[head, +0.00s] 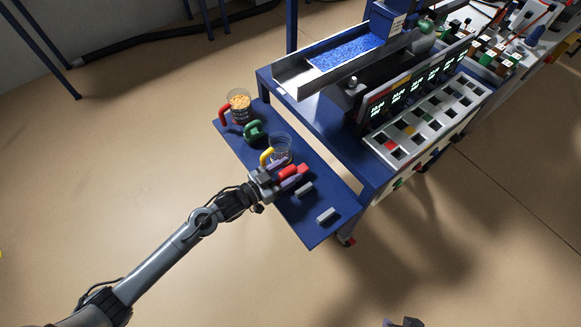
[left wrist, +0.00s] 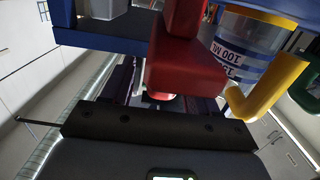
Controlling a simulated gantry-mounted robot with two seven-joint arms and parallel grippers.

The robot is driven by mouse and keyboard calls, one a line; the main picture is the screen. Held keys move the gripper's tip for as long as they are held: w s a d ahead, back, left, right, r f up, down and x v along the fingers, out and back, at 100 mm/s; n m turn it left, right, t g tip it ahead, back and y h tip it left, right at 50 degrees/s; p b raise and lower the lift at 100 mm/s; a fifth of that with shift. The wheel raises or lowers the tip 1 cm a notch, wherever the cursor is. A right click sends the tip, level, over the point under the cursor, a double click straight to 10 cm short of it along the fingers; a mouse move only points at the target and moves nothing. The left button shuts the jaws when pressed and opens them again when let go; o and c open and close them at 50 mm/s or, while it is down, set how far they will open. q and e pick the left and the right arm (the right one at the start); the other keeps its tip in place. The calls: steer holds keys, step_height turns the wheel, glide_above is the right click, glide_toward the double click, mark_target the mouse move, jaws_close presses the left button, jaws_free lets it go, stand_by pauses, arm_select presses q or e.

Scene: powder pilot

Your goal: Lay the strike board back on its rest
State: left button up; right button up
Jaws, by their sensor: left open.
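A red piece (head: 289,172), likely the strike board or its grip, is at the front edge of the blue shelf. My left gripper (head: 279,183) is open at this piece, partly covering it. In the left wrist view the red piece (left wrist: 186,70) is large and close, in front of the spread purple fingers (left wrist: 160,92); the rest of it is hidden. Two small grey blocks, likely the rest, are on the shelf: a nearer one (head: 326,215) and one beside the gripper (head: 304,190). A dark part at the bottom edge is likely my right gripper (head: 403,322), mostly cut off.
A clear beaker with a yellow handle (head: 281,146) stands just behind the gripper. A green-handled item (head: 254,131) and a red-handled beaker of orange grains (head: 239,105) are farther left. The blue shelf (head: 308,233) is bare at its near end. A bench with displays (head: 415,80) rises behind.

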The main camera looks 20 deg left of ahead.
arm_select(q)
steer(key=s+a+n+g+y+p, duration=0.1)
steer(key=s+g+y, duration=0.2)
steer(key=s, duration=0.6)
steer(key=s+a+r+n+g+y+p, duration=0.1)
steer(key=s+a+n+g+y, duration=0.1)
steer(key=s, duration=0.7)
steer(key=s+a+r+n+g+y+p, duration=0.1)
steer(key=s+g+y, duration=0.3)
steer(key=s, duration=0.6)
steer(key=shift+a+g+p, duration=0.25)
steer(key=shift+g+p, duration=0.25)
steer(key=shift+g, duration=0.6)
steer(key=shift+r, duration=0.2)
step_height(320, 180, up, 59)
steer(key=p, duration=5.9)
step_height(320, 180, down, 75)
steer(key=b, duration=7.4)
steer(key=shift+b, duration=0.35)
steer(key=shift+r, duration=0.15)
